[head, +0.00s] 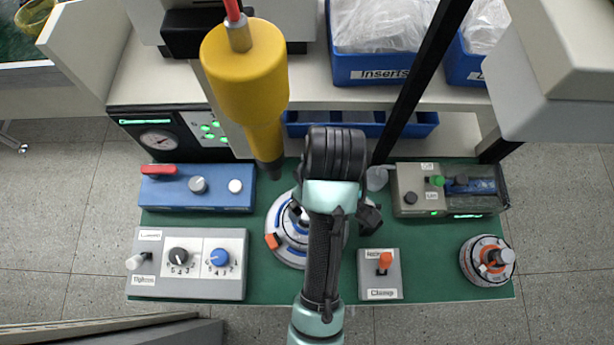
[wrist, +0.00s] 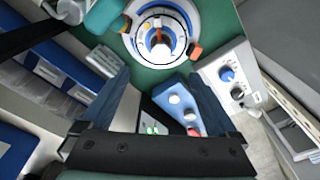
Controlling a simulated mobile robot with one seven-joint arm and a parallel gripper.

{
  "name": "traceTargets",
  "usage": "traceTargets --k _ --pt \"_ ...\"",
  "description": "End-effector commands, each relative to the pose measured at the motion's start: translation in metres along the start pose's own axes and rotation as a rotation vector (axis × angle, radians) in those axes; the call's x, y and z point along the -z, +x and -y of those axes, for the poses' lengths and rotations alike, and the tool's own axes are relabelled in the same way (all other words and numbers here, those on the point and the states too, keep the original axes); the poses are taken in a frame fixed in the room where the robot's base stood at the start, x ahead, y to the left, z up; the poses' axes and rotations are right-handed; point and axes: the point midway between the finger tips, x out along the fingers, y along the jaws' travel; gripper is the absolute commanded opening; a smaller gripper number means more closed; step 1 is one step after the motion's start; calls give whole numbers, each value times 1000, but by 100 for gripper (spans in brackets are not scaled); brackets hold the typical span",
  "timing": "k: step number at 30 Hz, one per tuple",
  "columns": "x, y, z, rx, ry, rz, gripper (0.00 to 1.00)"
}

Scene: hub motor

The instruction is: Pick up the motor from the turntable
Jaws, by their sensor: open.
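The round turntable (head: 287,246), with a white and blue ring and an orange block on its edge, sits mid-mat in the head view, partly hidden by my arm. In the wrist view the turntable (wrist: 133,38) is at the top, with a round grey-and-white piece, apparently the motor (wrist: 160,40), at its centre under an orange-red pointer. My gripper (wrist: 160,76) is open and empty, its two blue fingers apart below the turntable in that view. In the head view my arm hides most of the gripper; I cannot tell its height above the motor.
A yellow hanging tool (head: 246,80) is close to my arm's left. Around the green mat (head: 440,285) stand a blue switch box (head: 215,202), a grey knob panel (head: 200,285), a clamp box (head: 380,279), a grey-green unit (head: 411,196) and another round device (head: 480,275). A dark post (head: 420,80) rises behind.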

Motion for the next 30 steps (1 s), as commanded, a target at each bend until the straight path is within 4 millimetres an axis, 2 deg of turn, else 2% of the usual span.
traceTargets --k 5,12,15,23,30 --pt "-1 14 1 3 0 3 94" --pt "-1 57 1 3 1 3 94" --pt "0 69 0 2 0 2 94" --pt "-1 84 1 1 0 1 94" --pt "-3 115 1 2 1 2 94"
